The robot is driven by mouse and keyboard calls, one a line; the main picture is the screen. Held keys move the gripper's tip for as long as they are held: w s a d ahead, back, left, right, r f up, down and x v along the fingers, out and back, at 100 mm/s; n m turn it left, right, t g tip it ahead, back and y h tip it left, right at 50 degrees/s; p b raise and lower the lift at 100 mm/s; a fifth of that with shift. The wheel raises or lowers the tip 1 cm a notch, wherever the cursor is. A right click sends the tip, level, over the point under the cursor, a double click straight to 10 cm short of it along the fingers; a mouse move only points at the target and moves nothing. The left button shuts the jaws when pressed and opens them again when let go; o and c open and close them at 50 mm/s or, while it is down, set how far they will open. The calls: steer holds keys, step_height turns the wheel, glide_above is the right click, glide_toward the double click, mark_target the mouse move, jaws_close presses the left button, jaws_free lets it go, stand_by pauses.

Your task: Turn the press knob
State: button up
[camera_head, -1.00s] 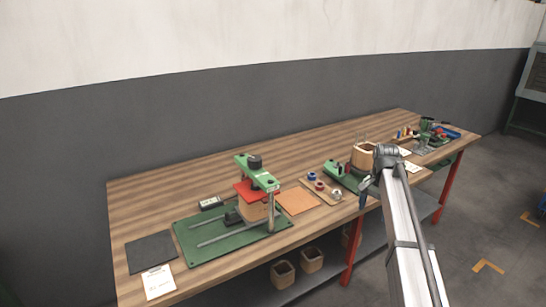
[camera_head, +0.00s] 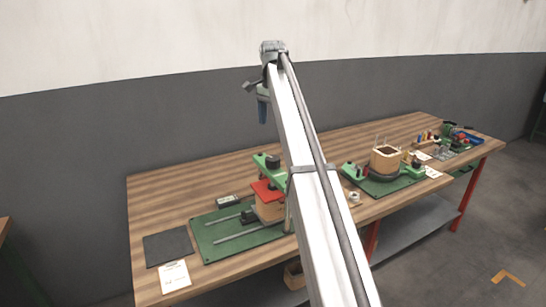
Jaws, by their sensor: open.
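The press (camera_head: 265,178) stands on a green base plate (camera_head: 212,228) on the wooden bench, with a green top arm and a red plate below it. Its dark knob (camera_head: 272,163) sits on top of the green arm. My arm passes in front of the press's right side and hides part of it. My gripper (camera_head: 262,112) is in the air above and slightly left of the knob, pointing down and apart from the press. It is small in this view, is open, and holds nothing that I can see.
A wooden coil block (camera_head: 387,158) stands on another green plate to the right. A dark mat (camera_head: 168,247) and a white paper (camera_head: 174,276) lie at the bench's front left. A small meter (camera_head: 229,201) lies behind the base plate. The bench's back left is clear.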

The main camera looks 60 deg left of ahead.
mark_target(273, 158)
step_height(273, 158, down, 13)
steer(key=shift+f, duration=0.2)
stand_by(0.4)
steer(key=shift+c, duration=0.4)
steer(key=c, duration=1)
steer(key=shift+o, duration=0.2)
steer(key=shift+m, duration=1.1)
steer(key=o, duration=1)
steer(key=shift+o, duration=0.2)
steer(key=shift+r, duration=0.1)
step_height(273, 158, up, 14)
